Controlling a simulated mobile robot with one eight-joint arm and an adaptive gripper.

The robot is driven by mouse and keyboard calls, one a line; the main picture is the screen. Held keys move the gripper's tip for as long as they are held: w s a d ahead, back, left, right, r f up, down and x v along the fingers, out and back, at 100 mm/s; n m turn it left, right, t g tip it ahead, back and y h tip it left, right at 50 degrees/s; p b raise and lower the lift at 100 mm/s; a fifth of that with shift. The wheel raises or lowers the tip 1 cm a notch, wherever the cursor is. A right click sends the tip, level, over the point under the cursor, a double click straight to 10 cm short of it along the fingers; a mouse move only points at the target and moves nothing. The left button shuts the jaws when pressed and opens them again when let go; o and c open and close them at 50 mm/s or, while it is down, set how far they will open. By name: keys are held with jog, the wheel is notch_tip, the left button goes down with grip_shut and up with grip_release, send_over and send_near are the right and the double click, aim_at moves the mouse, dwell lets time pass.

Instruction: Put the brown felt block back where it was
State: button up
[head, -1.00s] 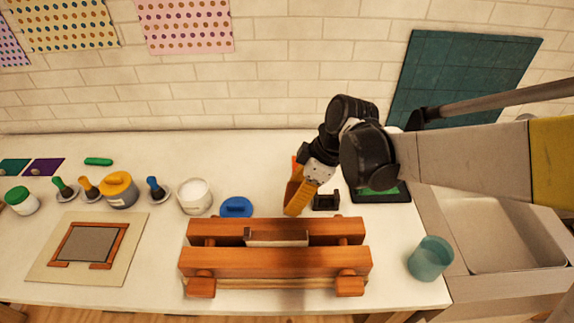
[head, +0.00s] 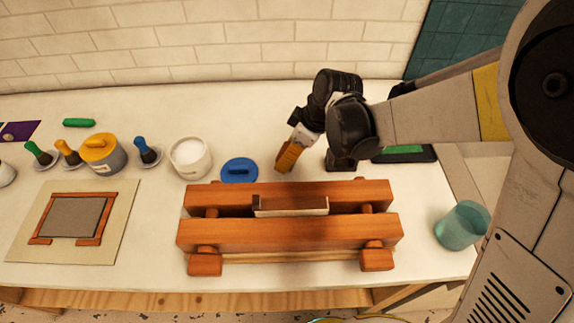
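A pale-edged block with a brown inner face (head: 290,205) sits in the gap of the wooden press (head: 288,232); I cannot tell whether this is the brown felt block. My gripper (head: 284,168) has orange-tan fingers that point down over the counter behind the press, right of the blue lid (head: 239,170). The fingers look close together. Whether they are open, shut or holding something is too small to tell. No other brown block shows clearly; my wrist hides part of the counter behind it.
A white tub (head: 190,158), a yellow-lidded jar (head: 101,153) and several coloured-handled tools stand left. A framed grey screen (head: 74,217) lies at the front left. A teal cup (head: 463,226) stands near the right edge. A dark tray (head: 410,154) lies behind my wrist.

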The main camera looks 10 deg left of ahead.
jog(key=shift+a+f+b, duration=0.1)
jog(key=shift+f+b, duration=0.75)
jog(key=shift+f, duration=1.2)
jog(key=shift+f, duration=0.1)
jog(key=o, duration=1.1)
jog(key=shift+o, duration=0.2)
jog(key=s+d+r+m+t+h+p, duration=0.1)
jog(key=s+d+r+m+p, duration=0.15)
jog(key=d+r, duration=0.6)
jog(key=s+d+r+m+t+p, duration=0.15)
jog(key=d+r+m, duration=0.25)
jog(key=d+r, duration=0.4)
jog(key=s+d+r+m+t+h, duration=0.1)
jog(key=s+d+r+m+t, duration=0.1)
jog(key=s+d+m, duration=0.2)
jog(key=s+d+r+m+t+h, duration=0.2)
jog(key=d+m, duration=0.3)
jog(key=d, duration=0.4)
jog(key=shift+s+m+h, duration=0.3)
jog(key=shift+s+m, duration=0.05)
jog(key=shift+s, duration=0.5)
